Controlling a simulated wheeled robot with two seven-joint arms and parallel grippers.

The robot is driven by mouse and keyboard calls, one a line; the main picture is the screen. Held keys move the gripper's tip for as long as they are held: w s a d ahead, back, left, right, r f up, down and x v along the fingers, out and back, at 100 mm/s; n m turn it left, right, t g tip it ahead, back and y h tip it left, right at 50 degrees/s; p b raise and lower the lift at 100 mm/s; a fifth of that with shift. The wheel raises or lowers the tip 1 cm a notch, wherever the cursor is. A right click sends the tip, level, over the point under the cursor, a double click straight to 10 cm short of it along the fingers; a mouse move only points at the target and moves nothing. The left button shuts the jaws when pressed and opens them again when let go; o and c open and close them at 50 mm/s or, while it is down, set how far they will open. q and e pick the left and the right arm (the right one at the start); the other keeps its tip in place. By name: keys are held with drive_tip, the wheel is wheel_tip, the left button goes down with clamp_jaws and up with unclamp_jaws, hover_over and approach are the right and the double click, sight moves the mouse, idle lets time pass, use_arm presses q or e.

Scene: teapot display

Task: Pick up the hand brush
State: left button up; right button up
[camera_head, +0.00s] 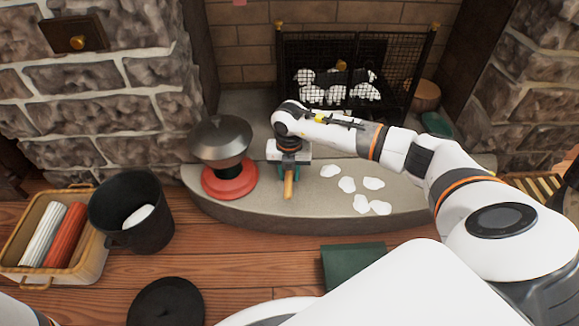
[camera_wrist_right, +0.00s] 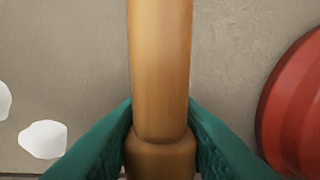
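The hand brush shows as a wooden handle (camera_head: 288,186) on the stone hearth, pointing toward the front edge. Its brush end is hidden under my right gripper and wrist. My right gripper (camera_head: 290,169) is over the handle from above. In the right wrist view, the orange-brown handle (camera_wrist_right: 161,65) runs upward between the teal fingers (camera_wrist_right: 162,125). Both fingers meet the handle's sides near its collar, with no gap visible, so the gripper looks shut on it. I cannot tell whether the brush is lifted. My left gripper is not in view.
A dark pot on a red base (camera_head: 228,180) stands close left of the brush. White pieces (camera_head: 347,184) lie to the right. A mesh fire screen (camera_head: 358,75) is behind. A black bucket (camera_head: 135,215) and a basket (camera_head: 85,255) stand on the floor at left.

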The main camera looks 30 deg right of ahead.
drive_tip(key=c, duration=0.3)
wheel_tip(320, 180, up, 10)
drive_tip(key=p, duration=0.7)
drive_tip(key=shift+f, duration=0.25)
drive_tip(key=shift+r, duration=0.3)
